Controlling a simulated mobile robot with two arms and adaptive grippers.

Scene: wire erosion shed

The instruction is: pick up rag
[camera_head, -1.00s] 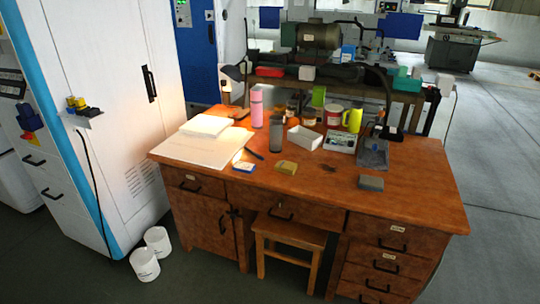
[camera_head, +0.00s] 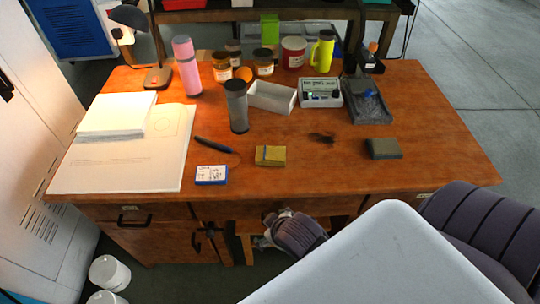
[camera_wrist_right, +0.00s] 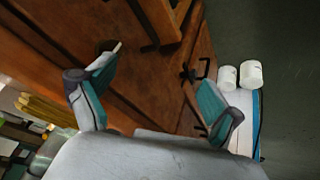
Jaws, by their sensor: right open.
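A grey, flat, block-shaped piece that may be the folded rag (camera_head: 384,148) lies on the desk's right front part. A mustard-yellow piece with a dark strip (camera_head: 270,155) lies left of it; I cannot tell for sure which is cloth. Neither shows in the right wrist view. My right gripper (camera_wrist_right: 158,72) is open and empty, with teal pads, before the desk's wooden front. My left gripper is out of view.
The desk (camera_head: 240,185) holds a grey tumbler (camera_head: 236,106), a white open box (camera_head: 271,98), a pink bottle (camera_head: 186,66), papers (camera_head: 120,160), a pen (camera_head: 214,145) and a blue-white box (camera_head: 211,175). Bare wood surrounds the grey piece.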

